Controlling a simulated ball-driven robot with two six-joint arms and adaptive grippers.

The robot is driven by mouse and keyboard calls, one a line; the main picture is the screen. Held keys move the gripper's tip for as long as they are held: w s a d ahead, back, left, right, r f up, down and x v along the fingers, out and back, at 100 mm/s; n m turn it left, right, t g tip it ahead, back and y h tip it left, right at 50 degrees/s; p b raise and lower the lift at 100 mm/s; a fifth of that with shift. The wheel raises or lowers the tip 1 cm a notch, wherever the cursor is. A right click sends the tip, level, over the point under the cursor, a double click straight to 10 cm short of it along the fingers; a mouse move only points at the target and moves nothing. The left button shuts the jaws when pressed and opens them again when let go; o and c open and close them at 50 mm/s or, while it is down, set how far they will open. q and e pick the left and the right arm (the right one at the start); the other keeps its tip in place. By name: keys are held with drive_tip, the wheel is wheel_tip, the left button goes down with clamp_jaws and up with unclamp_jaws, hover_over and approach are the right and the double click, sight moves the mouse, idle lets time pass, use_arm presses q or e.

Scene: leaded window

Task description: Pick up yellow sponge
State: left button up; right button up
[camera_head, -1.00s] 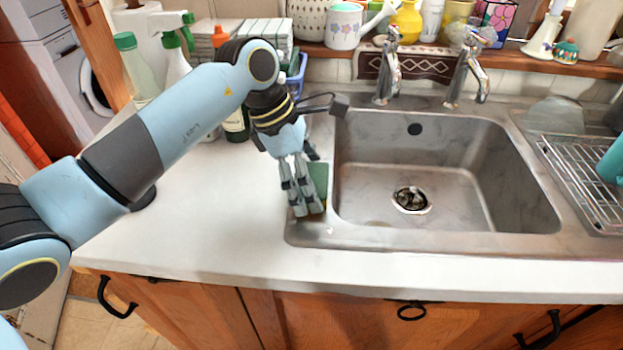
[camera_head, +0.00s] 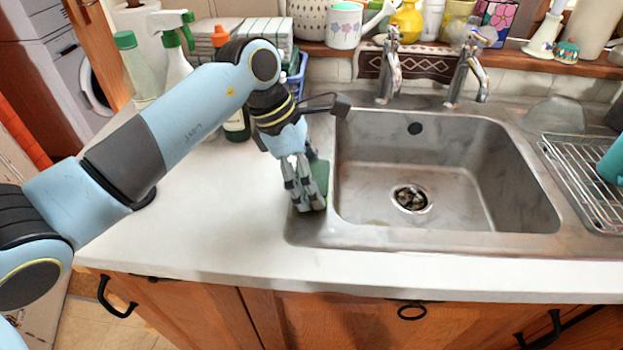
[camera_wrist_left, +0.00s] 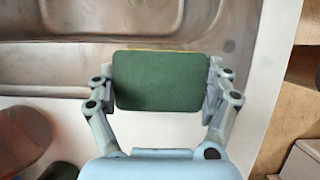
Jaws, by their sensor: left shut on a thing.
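The sponge (camera_wrist_left: 160,82) shows a dark green face in the left wrist view, with a thin yellow edge along its top. In the head view its green side (camera_head: 320,178) shows just right of the fingers, at the left rim of the sink. My left gripper (camera_head: 310,208) points down there, and its fingers hide part of the sponge. In the left wrist view my left gripper (camera_wrist_left: 160,85) is shut on the sponge, one finger against each short end. I cannot tell if the sponge still touches the surface. My right gripper is not in view.
The steel sink (camera_head: 440,170) lies to the right, with two taps (camera_head: 390,65) behind it. A wire rack (camera_head: 590,180) stands at far right. Bottles (camera_head: 130,65) and a blue basket (camera_head: 298,75) stand at the back left. The front left counter (camera_head: 200,225) is clear.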

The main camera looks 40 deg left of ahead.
sight(323, 176)
use_arm(q)
drive_tip(key=r, duration=0.2)
drive_tip(key=r+b, duration=0.1)
drive_tip(key=shift+w+d+r, duration=0.1)
drive_tip(key=shift+d+r, duration=0.1)
drive_tip(key=shift+r, duration=0.2)
drive_tip(key=w+d+r, duration=0.1)
drive_tip(key=d+r, duration=0.1)
drive_tip(key=d, duration=0.1)
drive_tip(key=w+d+r+b, duration=0.1)
drive_tip(key=d+r, duration=0.1)
drive_tip(key=d, duration=0.2)
drive_tip(key=w+d+r+b, duration=0.1)
drive_tip(key=d+r, duration=0.1)
drive_tip(key=d, duration=0.1)
drive_tip(key=shift+d+r, duration=0.35)
drive_tip(key=shift+o, duration=0.2)
